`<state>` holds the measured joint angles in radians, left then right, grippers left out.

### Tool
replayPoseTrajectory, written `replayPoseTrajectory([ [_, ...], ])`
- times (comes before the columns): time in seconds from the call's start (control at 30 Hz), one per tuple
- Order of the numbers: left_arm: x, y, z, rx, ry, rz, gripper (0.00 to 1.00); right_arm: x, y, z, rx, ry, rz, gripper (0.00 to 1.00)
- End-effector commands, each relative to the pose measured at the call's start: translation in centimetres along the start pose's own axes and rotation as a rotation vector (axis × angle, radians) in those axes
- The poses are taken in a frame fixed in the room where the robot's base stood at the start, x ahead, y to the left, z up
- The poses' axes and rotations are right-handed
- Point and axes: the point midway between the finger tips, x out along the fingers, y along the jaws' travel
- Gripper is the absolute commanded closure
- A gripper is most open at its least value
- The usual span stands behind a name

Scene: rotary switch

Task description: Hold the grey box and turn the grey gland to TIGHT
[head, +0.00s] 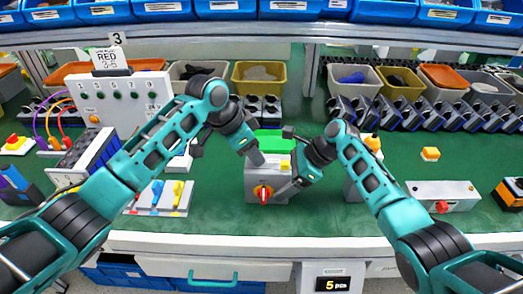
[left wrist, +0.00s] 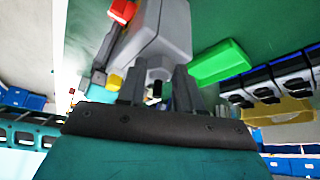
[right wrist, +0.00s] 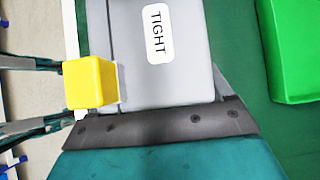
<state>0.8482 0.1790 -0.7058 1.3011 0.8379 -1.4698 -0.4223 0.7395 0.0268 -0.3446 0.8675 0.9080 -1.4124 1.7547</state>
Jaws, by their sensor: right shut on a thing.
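My right gripper (head: 292,181) is shut on the box from the right. The right wrist view shows a TIGHT label (right wrist: 158,36) on the box. My left gripper (head: 250,155) is at the box's back left. In the left wrist view, its open fingers (left wrist: 157,88) stand either side of the grey gland (left wrist: 154,72); contact cannot be told.
A white panel (head: 122,103) with sockets stands at the left, and a tray with coloured levers (head: 160,198) lies in front. A grey box with a red button (head: 442,196) stands at the right. Bench in front is clear.

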Motion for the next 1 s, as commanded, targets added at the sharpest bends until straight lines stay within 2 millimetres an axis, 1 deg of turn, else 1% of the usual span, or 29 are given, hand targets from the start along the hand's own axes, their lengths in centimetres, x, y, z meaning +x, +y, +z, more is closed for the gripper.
replayPoseTrajectory([
  [0.03,0.08,0.00,0.03,0.000,0.000,0.000,0.71,0.83,0.80,-1.13,0.012,0.019,0.023,0.52],
  [0.33,0.05,-0.03,0.02,0.000,0.001,-0.001,0.99,0.84,0.80,-1.13,0.012,0.019,0.023,0.52],
  [0.57,0.02,-0.11,0.01,0.023,0.000,0.009,1.00,0.83,0.80,-1.12,0.012,0.019,0.023,0.52],
  [0.67,0.00,-0.16,0.01,0.104,-0.001,0.049,1.00,0.84,0.81,-1.12,0.012,0.019,0.023,0.52],
  [1.0,0.02,0.07,-0.13,0.467,0.000,0.230,1.00,0.83,0.75,-1.12,0.014,0.018,0.021,0.52],
])
